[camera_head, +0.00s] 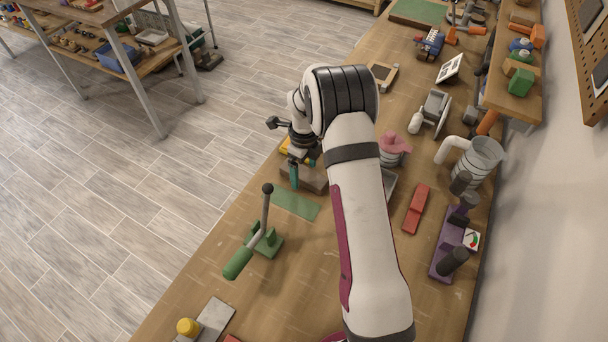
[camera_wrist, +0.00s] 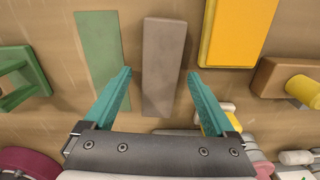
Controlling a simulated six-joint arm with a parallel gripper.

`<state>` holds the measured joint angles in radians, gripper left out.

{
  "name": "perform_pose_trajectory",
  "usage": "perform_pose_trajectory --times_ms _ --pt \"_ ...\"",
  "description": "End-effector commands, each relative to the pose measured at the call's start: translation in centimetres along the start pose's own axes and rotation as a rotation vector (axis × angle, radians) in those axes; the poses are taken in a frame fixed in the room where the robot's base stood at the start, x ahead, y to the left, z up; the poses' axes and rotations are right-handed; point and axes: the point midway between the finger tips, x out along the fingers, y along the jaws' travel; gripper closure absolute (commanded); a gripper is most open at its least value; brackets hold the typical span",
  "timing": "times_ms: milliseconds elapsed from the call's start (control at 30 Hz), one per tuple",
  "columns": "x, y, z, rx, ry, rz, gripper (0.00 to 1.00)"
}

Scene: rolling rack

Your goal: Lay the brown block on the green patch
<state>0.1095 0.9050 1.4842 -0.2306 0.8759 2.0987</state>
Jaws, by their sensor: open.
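The brown block (camera_wrist: 163,50) lies on the wooden bench in the wrist view, long side running up the picture. It shows partly in the head view (camera_head: 316,182), beside my arm. The flat green patch (camera_wrist: 100,50) lies just left of the block, with a narrow strip of wood between them; it also shows in the head view (camera_head: 295,204). My gripper (camera_wrist: 160,74) is open and empty, its teal fingers on either side of the block in the picture. I cannot tell how far above the block they are. One teal finger (camera_head: 294,174) shows in the head view.
A green toggle clamp (camera_head: 265,242) with an upright lever stands near the patch. A yellow block (camera_wrist: 236,32) lies right of the brown block, and a brown piece with a yellow knob (camera_wrist: 302,90) is further right. A red block (camera_head: 416,208) and a pink-topped pot (camera_head: 394,150) stand across the bench.

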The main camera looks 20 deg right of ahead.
Motion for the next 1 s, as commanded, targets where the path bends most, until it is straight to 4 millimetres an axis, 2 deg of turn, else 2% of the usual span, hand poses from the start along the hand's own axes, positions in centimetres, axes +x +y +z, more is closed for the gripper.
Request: perform_pose_trajectory --times_ms 167,200,600,700,1000 --pt "0.06 -0.01 0.0 0.0 0.0 0.0 0.1" --pt "0.05 -0.01 0.0 0.0 0.0 0.0 0.14" --pt "0.01 -0.01 0.0 0.0 0.0 0.0 0.86" --pt "0.0 -0.01 0.0 0.0 0.0 0.0 1.0" --pt "-0.49 -0.04 0.03 0.0 -0.001 -0.001 1.0"
